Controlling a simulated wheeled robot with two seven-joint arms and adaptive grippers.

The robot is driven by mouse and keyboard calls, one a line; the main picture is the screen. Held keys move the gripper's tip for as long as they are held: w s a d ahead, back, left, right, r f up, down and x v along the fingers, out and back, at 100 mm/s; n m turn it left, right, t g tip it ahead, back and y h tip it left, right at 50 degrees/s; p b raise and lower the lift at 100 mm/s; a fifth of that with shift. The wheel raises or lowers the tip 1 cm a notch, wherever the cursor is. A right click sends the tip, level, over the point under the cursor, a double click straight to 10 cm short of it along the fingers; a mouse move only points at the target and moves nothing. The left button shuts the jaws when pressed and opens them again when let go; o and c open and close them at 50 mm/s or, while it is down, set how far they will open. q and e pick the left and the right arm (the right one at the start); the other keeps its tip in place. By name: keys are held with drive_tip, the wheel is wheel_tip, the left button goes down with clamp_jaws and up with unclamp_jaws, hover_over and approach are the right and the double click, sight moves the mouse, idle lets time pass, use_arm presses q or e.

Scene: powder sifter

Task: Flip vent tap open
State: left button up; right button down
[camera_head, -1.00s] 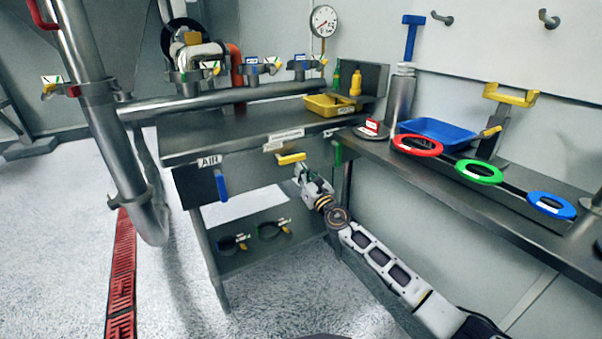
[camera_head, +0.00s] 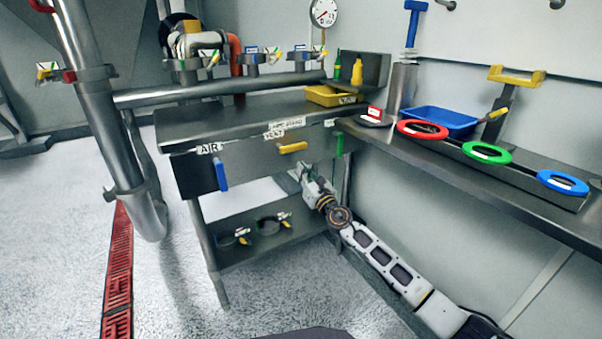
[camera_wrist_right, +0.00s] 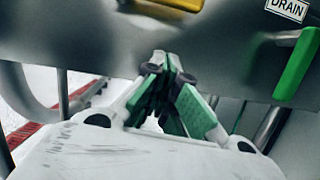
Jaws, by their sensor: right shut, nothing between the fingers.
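The vent tap's yellow handle (camera_head: 292,148) lies roughly level across the grey panel front, beside the VENT label (camera_head: 274,135). In the right wrist view the yellow handle (camera_wrist_right: 175,4) shows at the top edge, cut off by the frame. My right gripper (camera_head: 304,170) is just below the handle, in front of the panel's lower edge, apart from the handle. In the right wrist view its green-padded fingers (camera_wrist_right: 168,65) are shut together with nothing between them. My left gripper is not in view.
A blue handle (camera_head: 221,174) hangs down by the AIR label at the left. A green handle (camera_head: 339,144) hangs close to the right of my gripper; its DRAIN label (camera_wrist_right: 288,8) shows in the wrist view. A lower shelf (camera_head: 265,247) holds ring clamps.

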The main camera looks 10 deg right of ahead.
drive_tip(key=v, duration=0.9)
drive_tip(key=shift+s+d+p, duration=0.15)
drive_tip(key=shift+s+p, duration=0.2)
drive_tip(key=shift+p, duration=0.05)
drive_tip(key=shift+f, duration=0.1)
